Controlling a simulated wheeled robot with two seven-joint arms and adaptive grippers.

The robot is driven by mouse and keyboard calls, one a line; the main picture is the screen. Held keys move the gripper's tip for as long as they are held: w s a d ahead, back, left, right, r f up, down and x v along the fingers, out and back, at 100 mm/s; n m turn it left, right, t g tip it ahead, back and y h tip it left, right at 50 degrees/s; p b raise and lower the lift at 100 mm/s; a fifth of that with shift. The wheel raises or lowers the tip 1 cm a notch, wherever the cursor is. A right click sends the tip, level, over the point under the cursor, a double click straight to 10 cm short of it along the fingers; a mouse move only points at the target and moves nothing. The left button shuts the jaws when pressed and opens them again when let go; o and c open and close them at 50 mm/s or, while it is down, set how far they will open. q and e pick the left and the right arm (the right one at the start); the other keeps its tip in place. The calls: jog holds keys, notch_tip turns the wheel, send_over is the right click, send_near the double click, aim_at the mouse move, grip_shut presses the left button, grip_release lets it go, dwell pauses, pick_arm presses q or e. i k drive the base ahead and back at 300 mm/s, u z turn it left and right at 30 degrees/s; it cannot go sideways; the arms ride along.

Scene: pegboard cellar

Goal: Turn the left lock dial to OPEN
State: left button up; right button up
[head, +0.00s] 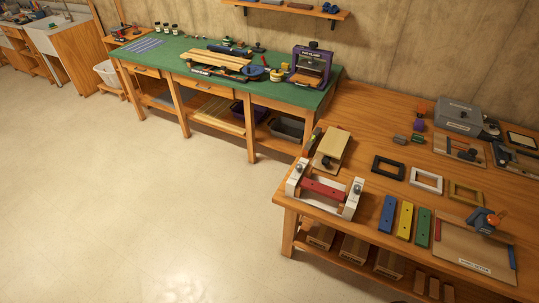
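A fixture with two white end blocks and a red bar (324,191) between them stands at the near left corner of the wooden bench. A small dark knob, seemingly the left lock dial (299,168), is on its left end block. A similar dark knob, seemingly the right lock dial (357,189), is on the right end block. Both are too small to read any OPEN mark or tell which way they point. Neither of my grippers is in view, and nothing touches the fixture.
Behind the fixture lies a board with a cream block (332,144). Blue (387,214), yellow (405,220) and green (423,227) bars and several frames lie to its right. A green-topped bench (170,62) stands farther back. The floor (130,190) at left is clear.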

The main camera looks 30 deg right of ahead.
aim_at(298, 167)
jog(key=i, duration=0.8)
jog(key=z, duration=0.95)
jog(key=i, duration=0.75)
jog(key=z, duration=0.95)
